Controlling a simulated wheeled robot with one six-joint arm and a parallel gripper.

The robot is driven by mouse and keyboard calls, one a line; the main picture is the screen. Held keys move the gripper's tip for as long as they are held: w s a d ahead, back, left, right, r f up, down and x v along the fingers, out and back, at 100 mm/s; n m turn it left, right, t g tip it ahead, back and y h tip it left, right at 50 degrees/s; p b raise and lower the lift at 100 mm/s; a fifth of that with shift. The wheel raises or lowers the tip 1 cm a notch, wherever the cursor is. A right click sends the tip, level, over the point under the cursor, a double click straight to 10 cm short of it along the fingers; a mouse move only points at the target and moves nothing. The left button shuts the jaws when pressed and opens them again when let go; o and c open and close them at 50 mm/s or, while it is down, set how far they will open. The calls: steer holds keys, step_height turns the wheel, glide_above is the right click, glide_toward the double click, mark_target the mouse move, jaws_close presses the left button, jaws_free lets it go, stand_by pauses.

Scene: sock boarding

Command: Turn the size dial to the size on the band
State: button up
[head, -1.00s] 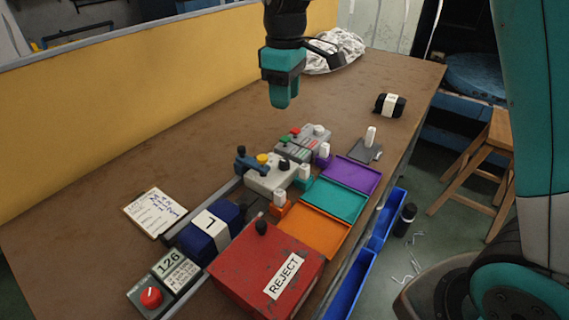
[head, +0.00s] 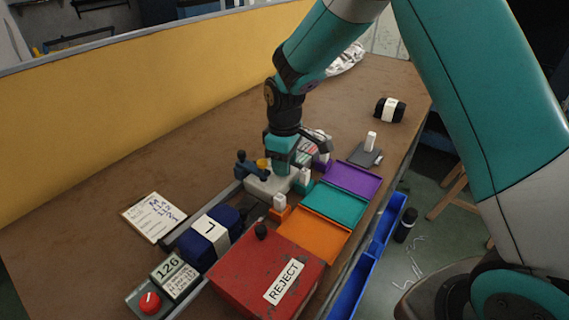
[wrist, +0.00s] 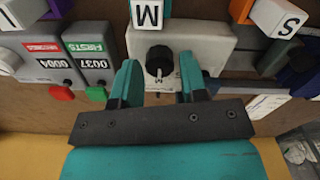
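The size dial (wrist: 159,60) is a black knob with a white pointer mark on a pale grey box (wrist: 205,42). In the wrist view its mark points toward my gripper (wrist: 158,78). My gripper is open, one teal finger on each side near the knob; I cannot tell whether either touches it. In the head view my gripper (head: 283,168) is down over the box (head: 267,184) and hides the dial. The navy sock bundle (head: 190,247) wears a white band (head: 210,231) whose letter looks like an upside-down L.
White blocks marked M (wrist: 147,13) and S (wrist: 278,17) stand beside the box. Counters (wrist: 89,62) with red and green buttons are close at left. Orange (head: 315,237), teal (head: 336,203) and purple (head: 353,178) trays and a red REJECT box (head: 265,270) lie nearby.

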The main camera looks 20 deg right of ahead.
steer(key=shift+f, duration=0.4)
steer(key=shift+c, duration=0.5)
steer(key=c, duration=0.6)
steer(key=shift+o, duration=0.2)
steer(key=shift+m, duration=0.3)
steer(key=m+p, duration=0.1)
steer(key=m, duration=0.3)
steer(key=shift+r+p, duration=0.1)
steer(key=shift+p, duration=0.3)
steer(key=shift+m+p, duration=0.45)
steer(key=shift+m, duration=1.65)
